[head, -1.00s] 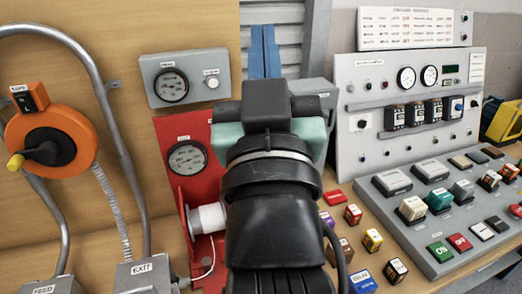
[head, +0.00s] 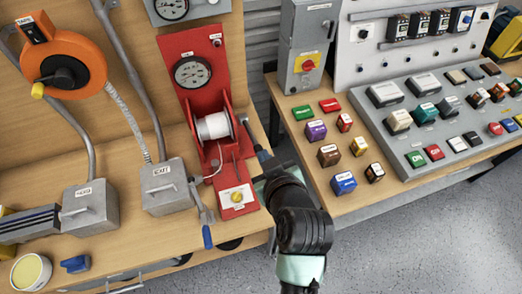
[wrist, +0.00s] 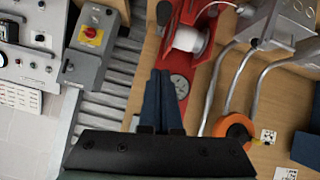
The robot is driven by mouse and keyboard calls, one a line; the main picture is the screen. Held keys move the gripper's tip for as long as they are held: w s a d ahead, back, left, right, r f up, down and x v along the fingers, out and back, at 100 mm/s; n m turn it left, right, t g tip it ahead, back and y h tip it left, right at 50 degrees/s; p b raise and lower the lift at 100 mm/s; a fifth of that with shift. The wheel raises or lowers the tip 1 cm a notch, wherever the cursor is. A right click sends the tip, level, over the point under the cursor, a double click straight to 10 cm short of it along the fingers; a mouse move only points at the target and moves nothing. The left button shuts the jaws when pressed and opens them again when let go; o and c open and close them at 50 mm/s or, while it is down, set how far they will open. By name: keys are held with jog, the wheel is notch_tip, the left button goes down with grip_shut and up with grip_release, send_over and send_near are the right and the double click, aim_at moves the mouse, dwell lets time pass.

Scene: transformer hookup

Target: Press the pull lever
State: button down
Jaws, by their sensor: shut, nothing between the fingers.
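An orange reel (head: 68,62) is on the back board. A second bench (head: 335,185) with coloured blocks and a button console (head: 445,125) is at right. A floor gap separates the benches.

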jog(key=p, duration=0.2)
send_over(259, 149)
jog(key=s, duration=0.2)
notch_tip(259, 149, down, 5)
jog(key=f, duration=0.1)
jog(key=s+f, duration=0.1)
jog(key=shift+f+p, duration=0.3)
jog(key=shift+p, duration=0.1)
jog(key=shift+s+d+f, duration=0.2)
jog(key=shift+d+f, duration=0.05)
jog(key=shift+f, duration=0.5)
jog(key=shift+f, duration=0.1)
